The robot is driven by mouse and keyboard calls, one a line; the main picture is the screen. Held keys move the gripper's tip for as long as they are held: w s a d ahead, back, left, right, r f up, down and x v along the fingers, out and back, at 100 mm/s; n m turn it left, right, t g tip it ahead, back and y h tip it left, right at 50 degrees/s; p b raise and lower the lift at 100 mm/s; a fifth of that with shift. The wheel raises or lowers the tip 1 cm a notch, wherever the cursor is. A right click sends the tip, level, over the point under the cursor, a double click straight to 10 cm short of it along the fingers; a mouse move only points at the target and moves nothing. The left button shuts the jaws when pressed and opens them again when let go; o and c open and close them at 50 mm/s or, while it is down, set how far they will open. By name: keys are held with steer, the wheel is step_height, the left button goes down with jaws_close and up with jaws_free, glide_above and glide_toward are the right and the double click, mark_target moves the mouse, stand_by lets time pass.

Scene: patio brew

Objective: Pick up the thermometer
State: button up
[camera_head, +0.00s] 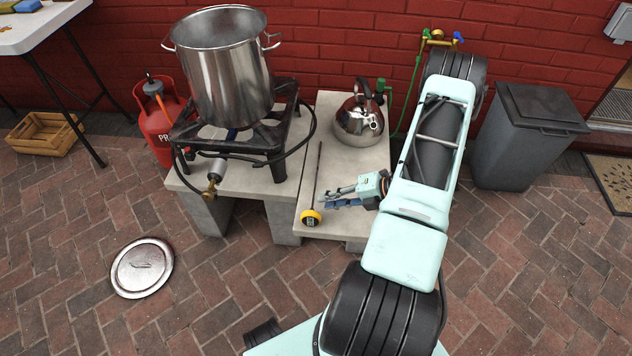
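The thermometer has a round yellow-rimmed dial (311,217) and a long thin dark stem (318,172). It lies on the lower concrete slab, with the dial at the slab's front edge and the stem pointing back toward the wall. My gripper (327,198) is just right of the stem, above the dial's level in the picture, with its fingers pointing left toward the stem. The fingers look parted, with a gap between the tips and nothing held. I cannot tell whether a fingertip touches the stem, or how high the gripper is above the slab.
A shiny kettle (359,118) stands behind my gripper on the same slab (345,230). To the left, a big steel pot (222,75) sits on a black burner stand (275,135), with a hose near the stem. A pot lid (142,268) lies on the brick paving.

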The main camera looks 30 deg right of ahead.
steer(key=x, duration=0.1)
steer(key=b+x, duration=0.1)
steer(key=x, duration=0.2)
steer(key=shift+s+a+f, duration=0.15)
steer(key=shift+a, duration=0.35)
jaws_close()
